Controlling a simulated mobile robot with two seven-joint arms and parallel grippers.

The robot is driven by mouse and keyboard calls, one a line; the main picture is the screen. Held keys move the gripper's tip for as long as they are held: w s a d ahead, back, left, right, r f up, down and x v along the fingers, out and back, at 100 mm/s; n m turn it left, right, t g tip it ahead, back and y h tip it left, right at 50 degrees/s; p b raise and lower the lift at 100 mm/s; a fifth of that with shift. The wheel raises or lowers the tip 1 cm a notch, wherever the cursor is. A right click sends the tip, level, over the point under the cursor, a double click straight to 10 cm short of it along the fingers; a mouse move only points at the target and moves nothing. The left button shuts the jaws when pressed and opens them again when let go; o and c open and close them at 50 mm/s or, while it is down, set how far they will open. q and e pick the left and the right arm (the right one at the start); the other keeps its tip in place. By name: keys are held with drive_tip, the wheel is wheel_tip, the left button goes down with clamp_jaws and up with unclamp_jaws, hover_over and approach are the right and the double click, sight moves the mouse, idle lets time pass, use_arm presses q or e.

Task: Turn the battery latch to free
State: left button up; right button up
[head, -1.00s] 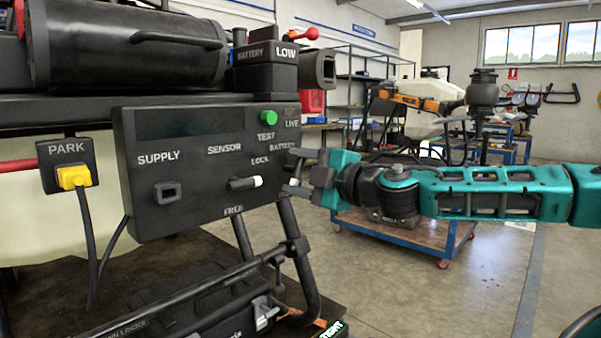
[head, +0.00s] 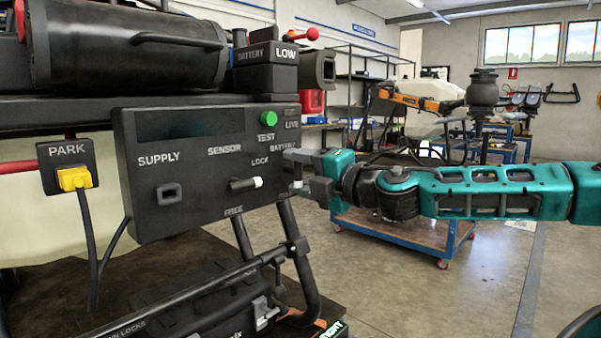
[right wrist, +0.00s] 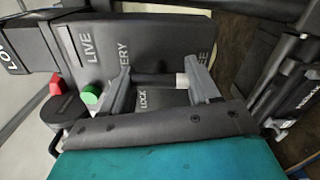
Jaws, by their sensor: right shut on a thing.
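The battery latch (head: 245,183) is a dark lever with a white tip on the front of the black control panel (head: 200,212). It points right, between the LOCK and FREE labels. In the right wrist view the latch (right wrist: 158,80) shows as a dark bar with a pale end between the two grey fingers. My right gripper (head: 300,173) comes in from the right at the panel's right edge. It is shut on the latch, though in the head view the fingertips appear just right of the white tip, so the contact is not clear. My left gripper is not in view.
The panel also bears a green TEST button (head: 268,118) and a SUPPLY switch (head: 168,194). A yellow plug (head: 75,178) sits at PARK on the left. Black frame tubes (head: 300,262) stand below the panel. The floor to the right holds a blue trolley (head: 400,235).

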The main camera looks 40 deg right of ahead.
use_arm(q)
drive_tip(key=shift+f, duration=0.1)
use_arm(e)
drive_tip(key=o, duration=1)
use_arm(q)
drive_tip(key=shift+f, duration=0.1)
use_arm(e)
drive_tip(key=shift+s+b, duration=0.5)
drive_tip(key=shift+s, duration=0.15)
use_arm(q)
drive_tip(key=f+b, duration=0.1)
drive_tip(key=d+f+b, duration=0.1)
drive_tip(key=b, duration=0.1)
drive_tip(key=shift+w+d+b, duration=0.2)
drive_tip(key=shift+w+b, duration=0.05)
drive_tip(key=shift+b, duration=0.05)
use_arm(e)
drive_tip(key=s+d, duration=0.1)
drive_tip(key=s, duration=1)
drive_tip(key=shift+s, duration=0.3)
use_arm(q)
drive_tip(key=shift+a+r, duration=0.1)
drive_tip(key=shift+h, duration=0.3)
